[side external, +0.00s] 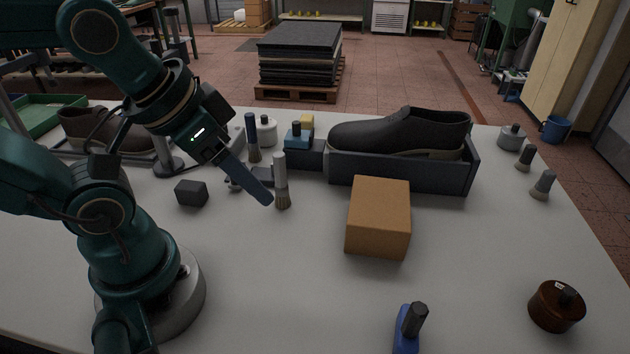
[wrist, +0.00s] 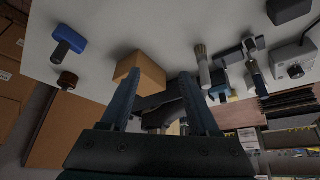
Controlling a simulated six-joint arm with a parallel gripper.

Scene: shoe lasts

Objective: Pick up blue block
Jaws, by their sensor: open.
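No plain blue block shows clearly. A bright blue piece with a dark handle (side external: 404,328) stands at the front edge of the table; it also shows at the upper left of the wrist view (wrist: 70,38). A smaller, paler blue blocky item (side external: 296,138) with a dark top sits behind, left of the shoe, beside a yellow piece. My gripper (side external: 268,199) is open and empty above the table, in front of a pale-handled brush. In the wrist view its two blue-grey fingers (wrist: 158,78) are spread apart. It is well away from the front blue piece.
An orange-brown box (side external: 378,222) stands mid-table. Behind it a dark shoe (side external: 400,132) lies in a grey tray (side external: 400,176). A charcoal block (side external: 191,192) and an upright brush (side external: 281,182) are near my gripper. A round brown pot (side external: 556,308) stands front right.

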